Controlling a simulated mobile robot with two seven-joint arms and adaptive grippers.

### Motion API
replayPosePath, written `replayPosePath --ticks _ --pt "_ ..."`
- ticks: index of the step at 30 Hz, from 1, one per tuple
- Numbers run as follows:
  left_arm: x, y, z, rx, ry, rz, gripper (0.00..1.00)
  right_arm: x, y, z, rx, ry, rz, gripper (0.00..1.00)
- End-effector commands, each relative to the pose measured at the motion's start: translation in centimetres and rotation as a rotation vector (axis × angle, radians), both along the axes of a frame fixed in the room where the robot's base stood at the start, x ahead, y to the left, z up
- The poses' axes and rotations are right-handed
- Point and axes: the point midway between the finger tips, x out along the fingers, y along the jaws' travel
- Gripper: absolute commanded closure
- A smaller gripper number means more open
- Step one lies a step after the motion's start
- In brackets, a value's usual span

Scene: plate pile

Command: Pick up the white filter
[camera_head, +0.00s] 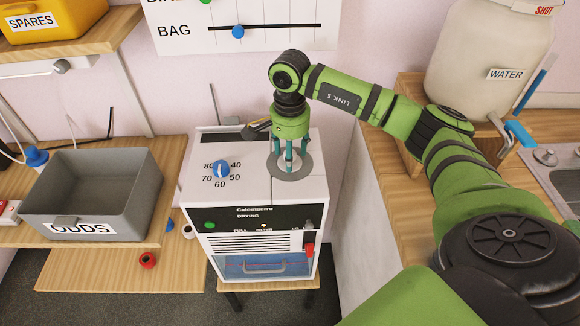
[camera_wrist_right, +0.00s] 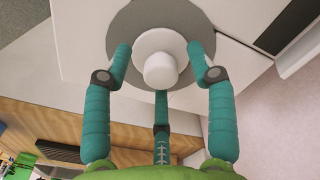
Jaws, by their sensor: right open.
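The white filter (camera_wrist_right: 159,42), round with a raised knob, sits on a grey disc (camera_wrist_right: 119,19) in the right wrist view. The same grey disc (camera_head: 305,170) lies on top of the white drying machine (camera_head: 205,200) in the head view. There my fingers largely hide the filter. My right gripper (camera_head: 290,165) points down over the disc, with its teal fingers spread. In the right wrist view the right gripper (camera_wrist_right: 160,65) is open, with three fingers around the filter's knob and no clear grip on it. My left gripper is not in view.
The machine has a blue dial (camera_head: 221,170) on top and a red lever (camera_head: 309,248) in front. A grey ODDS bin (camera_head: 75,195) stands left. A large WATER container (camera_head: 480,50) stands right. A white wall board (camera_head: 290,30) is behind.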

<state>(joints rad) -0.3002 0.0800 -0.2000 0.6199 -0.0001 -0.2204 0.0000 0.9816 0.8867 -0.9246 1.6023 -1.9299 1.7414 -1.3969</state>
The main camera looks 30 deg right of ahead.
Motion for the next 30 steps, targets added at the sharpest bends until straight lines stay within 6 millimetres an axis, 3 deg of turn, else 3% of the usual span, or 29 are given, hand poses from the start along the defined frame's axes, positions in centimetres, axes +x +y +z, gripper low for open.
replayPosePath --ticks 8,11,12,13,24,30 --pt "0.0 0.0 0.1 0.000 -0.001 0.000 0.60 0.0 0.0 -0.5 0.001 -0.002 0.000 0.43" --pt "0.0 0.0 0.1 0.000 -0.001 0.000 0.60 0.0 0.0 -0.5 0.001 -0.002 0.000 0.79" --pt "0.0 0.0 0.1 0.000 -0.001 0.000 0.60 0.0 0.1 -0.5 0.001 -0.002 0.000 0.95" --pt "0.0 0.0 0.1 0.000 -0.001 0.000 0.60 0.0 0.1 -0.5 0.001 -0.002 0.000 1.00" --pt "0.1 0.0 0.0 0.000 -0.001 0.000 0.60 0.0 0.1 -0.3 0.001 -0.003 0.000 1.00" --pt "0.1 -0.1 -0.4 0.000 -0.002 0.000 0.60 0.1 0.0 0.9 0.001 -0.006 0.000 1.00"
